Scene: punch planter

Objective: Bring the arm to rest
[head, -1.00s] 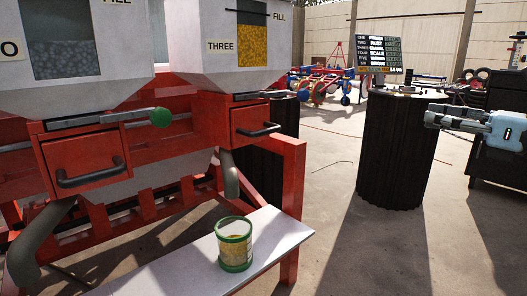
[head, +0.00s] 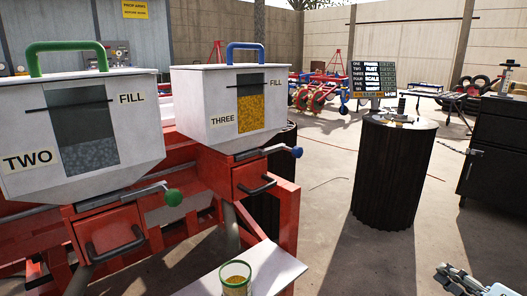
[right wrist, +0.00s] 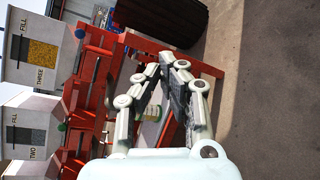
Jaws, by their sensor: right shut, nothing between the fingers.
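My right gripper (head: 442,270) shows at the bottom right corner of the head view, over the concrete floor and cut off by the frame edge. In the right wrist view its fingers (right wrist: 166,68) are together with nothing between them. It is well apart from the cup and the hoppers. My left gripper is in neither view.
A green-rimmed cup (head: 236,279) with yellowish contents stands on a white board (head: 200,288). Behind are hoppers TWO (head: 30,130) and THREE (head: 205,95) on a red frame (head: 285,205). A black drum (head: 392,175) and dark cabinet (head: 500,150) stand right. Floor between is clear.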

